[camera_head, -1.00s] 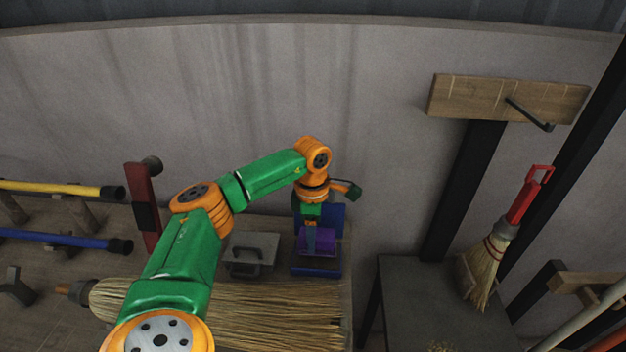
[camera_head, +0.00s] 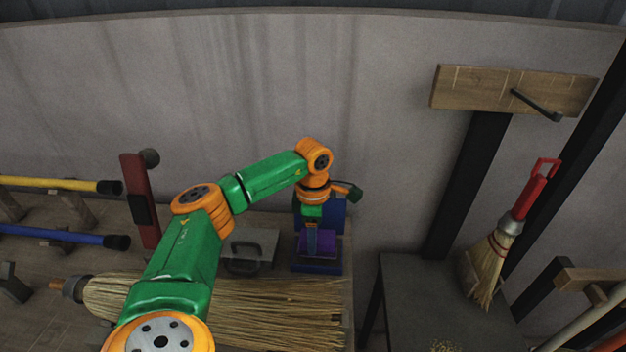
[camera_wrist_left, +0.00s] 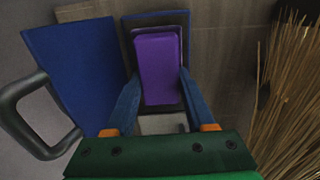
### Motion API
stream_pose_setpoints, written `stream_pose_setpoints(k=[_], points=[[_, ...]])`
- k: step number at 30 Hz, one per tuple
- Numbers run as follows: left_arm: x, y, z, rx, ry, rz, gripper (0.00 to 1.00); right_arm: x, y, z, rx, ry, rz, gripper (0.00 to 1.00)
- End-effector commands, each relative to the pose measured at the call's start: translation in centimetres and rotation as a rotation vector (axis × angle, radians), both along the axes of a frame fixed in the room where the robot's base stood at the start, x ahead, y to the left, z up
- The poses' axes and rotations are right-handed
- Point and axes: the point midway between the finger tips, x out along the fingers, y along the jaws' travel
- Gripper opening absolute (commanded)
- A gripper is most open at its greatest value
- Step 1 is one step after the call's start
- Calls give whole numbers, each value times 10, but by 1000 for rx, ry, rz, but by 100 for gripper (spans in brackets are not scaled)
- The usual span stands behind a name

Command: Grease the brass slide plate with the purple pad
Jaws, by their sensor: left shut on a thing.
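My left gripper (camera_head: 312,243) reaches down at the blue stand (camera_head: 316,268) near the wall and is shut on the purple pad (camera_head: 325,240). In the left wrist view the pad (camera_wrist_left: 158,68) lies between the two blue fingers, over a dark tray with a blue edge. A pale grey piece (camera_wrist_left: 160,124) shows between the fingers below the pad. I cannot tell whether the pad touches the tray. A grey plate with a dark handle (camera_head: 262,241) lies left of the stand. I cannot make out a brass-coloured plate. My right gripper is not in view.
A broom head of straw (camera_head: 270,312) lies in front of the stand. A red clamp post (camera_head: 141,200) stands left, beside yellow and blue handles. A small broom with a red handle (camera_head: 492,262) leans over a dark table (camera_head: 410,290) at right. The stand's blue upright panel (camera_wrist_left: 75,70) is close.

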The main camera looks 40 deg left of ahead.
Motion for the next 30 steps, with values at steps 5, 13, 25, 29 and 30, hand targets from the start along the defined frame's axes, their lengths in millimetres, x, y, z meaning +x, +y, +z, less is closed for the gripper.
stream_pose_setpoints(k=[5,13,25,29,30], points=[[0,0,-3,0,0,0,10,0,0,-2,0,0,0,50],[0,0,-6,0,0,0,10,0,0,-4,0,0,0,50],[0,0,-8,0,0,0,10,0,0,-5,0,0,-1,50],[0,0,-8,0,0,0,10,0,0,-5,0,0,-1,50],[0,0,-8,0,0,0,10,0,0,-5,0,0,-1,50]])
